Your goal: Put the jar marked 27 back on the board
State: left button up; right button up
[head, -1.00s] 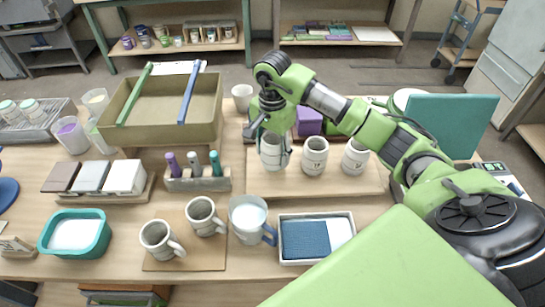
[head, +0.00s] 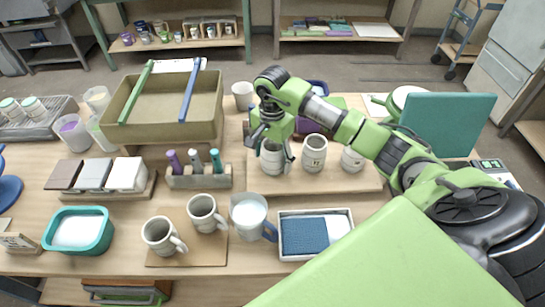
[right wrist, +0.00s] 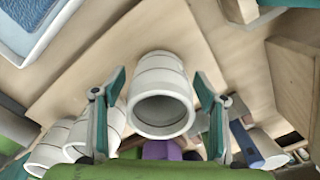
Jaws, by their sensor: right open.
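Three pale grey banded jars stand in a row on the wooden board (head: 325,184). My right gripper (head: 274,151) is open at the leftmost jar (head: 271,161), with a finger on each side of it. In the right wrist view, this jar (right wrist: 161,92) shows its open mouth between the spread fingers of the gripper (right wrist: 160,84), with gaps on both sides. The middle jar (head: 314,153) and the right jar (head: 352,160) stand apart from the gripper. I cannot read 27 on any jar. My left gripper is out of view.
A pen holder (head: 199,179) stands left of the board. Two mugs, a white-filled jug (head: 249,216) and a tray with a blue cloth (head: 315,236) are in front. A large bin (head: 165,130) is back left. A teal panel (head: 450,124) stands right.

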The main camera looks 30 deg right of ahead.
aim_at(272, 150)
jog(key=shift+r, duration=0.1)
jog(key=shift+r+p, duration=0.2)
jog(key=shift+p, duration=0.1)
notch_tip(272, 150, up, 11)
jog(key=b, duration=0.3)
jog(key=shift+w+f, duration=0.1)
jog(key=shift+f, duration=0.05)
jog(key=shift+r, duration=0.55)
